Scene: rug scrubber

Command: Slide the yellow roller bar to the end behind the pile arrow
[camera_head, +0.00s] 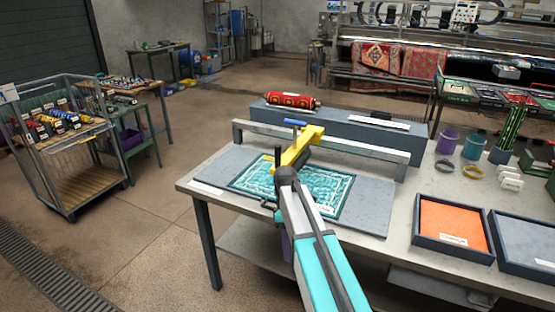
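The yellow roller bar (305,146) sits over the far part of a teal patterned rug (327,187), just in front of a grey rail. A blue grip (294,123) shows at its far end. The rug lies on a grey board (372,210) on the workbench. My gripper (279,160) is at the near-left part of the yellow bar, over the rug. My arm hides part of the bar and the rug's middle. I cannot tell whether the fingers touch or hold the bar. I cannot make out a pile arrow on the rug.
The grey rail (365,153) spans the back of the board. Behind it, a rolled red rug (292,101) lies on a grey block. Trays with an orange pad (452,224) and a grey pad (528,243) stand right. A wire cart (75,165) stands left.

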